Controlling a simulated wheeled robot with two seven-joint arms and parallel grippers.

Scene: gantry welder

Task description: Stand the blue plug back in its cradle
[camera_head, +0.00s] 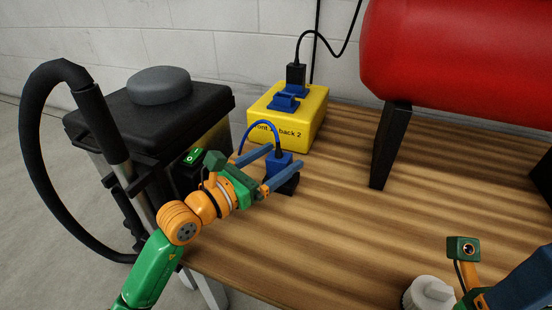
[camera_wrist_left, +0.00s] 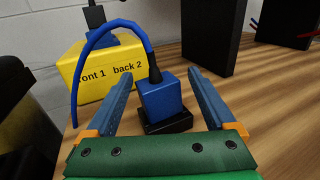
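The blue plug (camera_head: 279,166) stands upright on the black cradle (camera_head: 289,186) on the wooden table, its blue cable arching up and to the left. In the left wrist view the plug (camera_wrist_left: 161,100) sits on the black cradle (camera_wrist_left: 168,124); how deep it is seated cannot be told. My left gripper (camera_head: 287,156) is open, with one blue finger on each side of the plug and visible gaps between fingers and plug in the left wrist view. My right gripper (camera_head: 522,288) is partly cut off at the lower right, and its fingertips are out of view.
A yellow box (camera_head: 307,122) with blue sockets and a black plug (camera_head: 296,74) stands behind the cradle. A red tank (camera_head: 460,60) on black legs is at the back right. A black machine (camera_head: 170,110) with a hose is at left. The middle tabletop is clear.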

